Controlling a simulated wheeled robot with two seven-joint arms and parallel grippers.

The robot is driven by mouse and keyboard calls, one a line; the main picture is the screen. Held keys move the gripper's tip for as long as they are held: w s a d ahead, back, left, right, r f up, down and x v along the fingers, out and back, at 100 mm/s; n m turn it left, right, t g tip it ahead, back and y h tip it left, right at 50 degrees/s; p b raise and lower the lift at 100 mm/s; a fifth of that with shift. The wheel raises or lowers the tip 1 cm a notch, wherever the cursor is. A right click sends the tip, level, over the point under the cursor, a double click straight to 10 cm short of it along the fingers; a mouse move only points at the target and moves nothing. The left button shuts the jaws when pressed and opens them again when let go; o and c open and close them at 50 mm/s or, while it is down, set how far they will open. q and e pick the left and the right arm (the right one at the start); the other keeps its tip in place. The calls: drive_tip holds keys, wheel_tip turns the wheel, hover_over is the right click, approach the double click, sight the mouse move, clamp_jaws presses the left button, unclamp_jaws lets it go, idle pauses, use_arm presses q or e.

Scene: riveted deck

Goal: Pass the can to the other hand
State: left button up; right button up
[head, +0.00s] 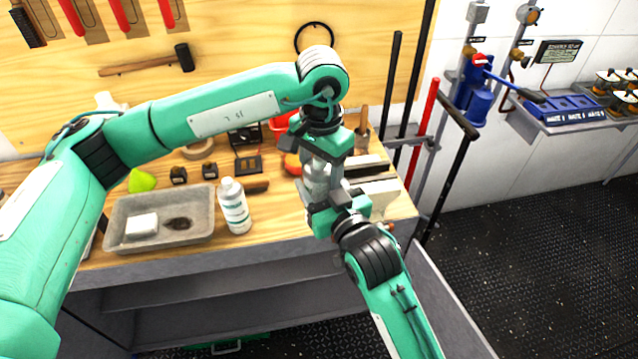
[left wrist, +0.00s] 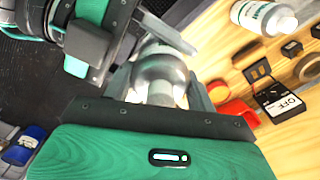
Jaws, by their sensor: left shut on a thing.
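The can (head: 317,178) is a silvery-grey cylinder held above the right part of the workbench. My left gripper (head: 322,160) comes from above and is shut on it. In the left wrist view the can (left wrist: 158,75) sits between my left fingers. My right gripper (head: 334,202) comes from below, close against the can's lower part. In the left wrist view my right gripper (left wrist: 128,38) has fingers near the can's far end. Whether they touch or grip it is hidden.
A white bottle (head: 234,205) and a grey tray (head: 160,217) with a white block stand left on the wooden bench (head: 265,215). Small black boxes and an orange-red item lie behind. Upright bars (head: 424,130) stand to the right, with open floor beyond.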

use_arm(q)
drive_tip(key=o, duration=1.6)
drive_tip(key=shift+d+r, duration=0.1)
drive_tip(key=shift+d, duration=0.05)
drive_tip(key=shift+o, duration=0.2)
